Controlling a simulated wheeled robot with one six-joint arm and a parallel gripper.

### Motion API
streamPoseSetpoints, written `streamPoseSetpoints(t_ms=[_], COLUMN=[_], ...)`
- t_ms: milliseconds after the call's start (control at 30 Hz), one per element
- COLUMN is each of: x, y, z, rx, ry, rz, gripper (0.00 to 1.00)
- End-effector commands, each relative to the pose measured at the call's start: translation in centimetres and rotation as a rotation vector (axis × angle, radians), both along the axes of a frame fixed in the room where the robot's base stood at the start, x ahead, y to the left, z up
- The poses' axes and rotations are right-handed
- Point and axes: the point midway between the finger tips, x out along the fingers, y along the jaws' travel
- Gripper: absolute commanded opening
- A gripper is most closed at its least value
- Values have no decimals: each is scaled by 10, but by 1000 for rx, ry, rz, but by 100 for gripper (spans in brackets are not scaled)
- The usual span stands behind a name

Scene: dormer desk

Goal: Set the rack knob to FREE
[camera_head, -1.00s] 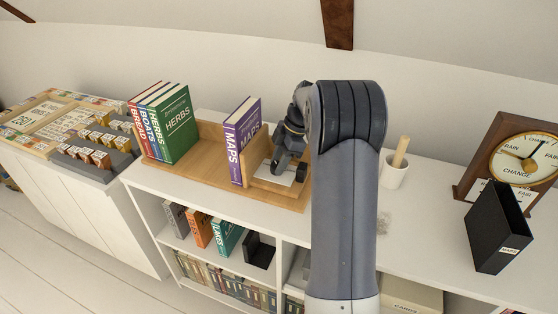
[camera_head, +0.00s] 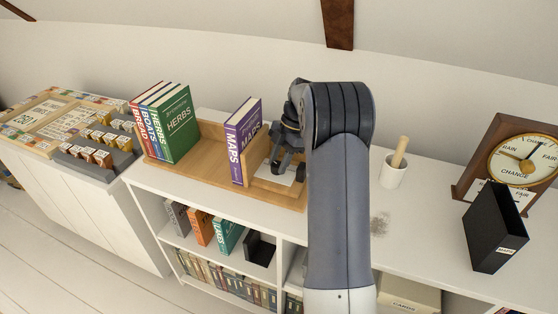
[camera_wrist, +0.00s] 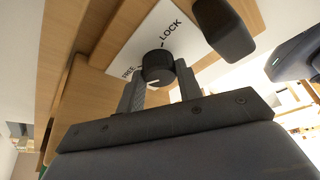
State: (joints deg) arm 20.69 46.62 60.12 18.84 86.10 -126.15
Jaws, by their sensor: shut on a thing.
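The rack knob (camera_wrist: 157,67) is a small round black knob on a white plate (camera_wrist: 143,40) marked LOCK at the upper right and FREE at the left in the wrist view. A short white mark shows on the knob's near side; I cannot tell surely which label it points to. My gripper (camera_wrist: 160,86) is shut on the knob, one finger on each side. In the head view my gripper (camera_head: 287,160) is over the white plate (camera_head: 279,176) at the right end of the wooden rack (camera_head: 207,163); the knob itself is hard to make out there.
A purple MAPS book (camera_head: 243,142) stands just left of my gripper. The HERBS book (camera_head: 178,124) and others stand at the rack's left. A dark rounded block (camera_wrist: 225,28) is near the plate. A mortar (camera_head: 392,172) and black MAPS holder (camera_head: 493,229) stand right.

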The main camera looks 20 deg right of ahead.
Motion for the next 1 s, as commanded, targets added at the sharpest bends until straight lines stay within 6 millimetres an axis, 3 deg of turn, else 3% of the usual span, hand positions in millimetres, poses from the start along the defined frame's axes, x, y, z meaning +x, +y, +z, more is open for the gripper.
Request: streamPoseSetpoints(t_ms=[100, 133, 400, 733, 1000], x=[0, 0, 0, 1, 5], y=[0, 0, 0, -3, -22], z=[0, 0, 0, 7, 54], rx=[-1, -1, 0, -1, -2], ry=[-1, -1, 0, -2, -4], rz=[1, 1, 0, -2, -2], gripper=[11, 35, 56, 56, 56])
